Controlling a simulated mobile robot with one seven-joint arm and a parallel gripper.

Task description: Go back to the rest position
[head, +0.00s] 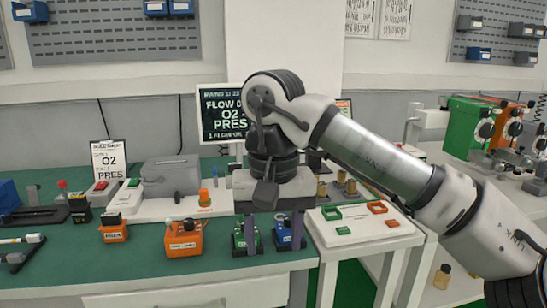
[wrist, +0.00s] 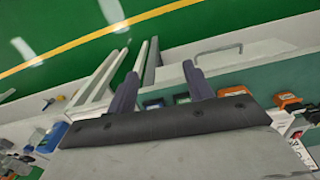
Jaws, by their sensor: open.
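My gripper (head: 265,224) hangs from my raised arm in the head view, in front of the green bench at its right end. Its two purple-grey fingers point down and stand apart, with nothing seen between them. In the wrist view my gripper (wrist: 158,88) also shows spread and empty fingers, with the green floor and bench edge beyond. A green block (head: 247,239) and a blue block (head: 289,234) stand on the bench close to the fingertips in the head view. I cannot tell the exact gap between them and the fingers.
Orange boxes (head: 184,240) and a grey machine (head: 170,176) stand on the green bench (head: 150,268). A dark display (head: 222,114) stands behind my arm. A white tray (head: 365,228) with green and orange frames lies to the right. Green and orange vaporizers (head: 466,128) stand far right.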

